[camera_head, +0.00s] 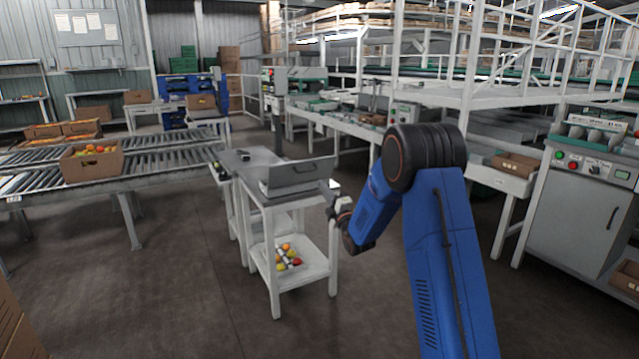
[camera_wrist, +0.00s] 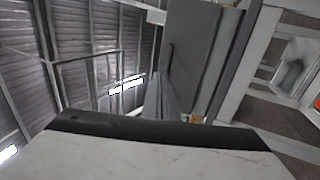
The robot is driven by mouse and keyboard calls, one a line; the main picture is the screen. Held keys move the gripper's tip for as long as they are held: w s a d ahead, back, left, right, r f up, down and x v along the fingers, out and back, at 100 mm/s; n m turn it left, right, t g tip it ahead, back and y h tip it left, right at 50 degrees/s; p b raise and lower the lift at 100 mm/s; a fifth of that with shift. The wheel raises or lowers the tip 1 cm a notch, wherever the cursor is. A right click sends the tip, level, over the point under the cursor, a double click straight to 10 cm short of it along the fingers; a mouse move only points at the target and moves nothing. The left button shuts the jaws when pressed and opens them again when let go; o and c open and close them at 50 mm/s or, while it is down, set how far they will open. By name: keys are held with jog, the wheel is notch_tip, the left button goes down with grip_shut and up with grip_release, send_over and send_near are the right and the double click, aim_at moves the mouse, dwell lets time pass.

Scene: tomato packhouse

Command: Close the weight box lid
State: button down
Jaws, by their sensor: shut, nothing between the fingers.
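The weight box (camera_head: 265,188) is a low grey box on top of a small grey trolley. Its lid (camera_head: 300,173) stands raised, a flat panel with a dark handle facing me. In the wrist view, a grey panel with a dark handle, which looks like the lid (camera_wrist: 190,55), fills the upper middle. My gripper (camera_head: 333,188) is at the right end of the box, near the lid's right edge. It is shut and empty; its fingers (camera_wrist: 158,88) point toward the panel in the wrist view. I cannot tell whether they touch it.
The trolley (camera_head: 268,201) has a lower shelf holding a tray of tomatoes (camera_head: 289,258). A roller conveyor (camera_head: 50,182) with a tomato carton (camera_head: 92,168) stands at left. A control cabinet (camera_head: 575,215) stands at right. The floor in front of the trolley is clear.

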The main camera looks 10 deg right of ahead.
aim_at(306, 161)
jog(key=x, duration=1.2)
jog(key=shift+w+r, duration=0.1)
jog(key=shift+w, duration=0.15)
jog(key=shift+a+r, duration=0.1)
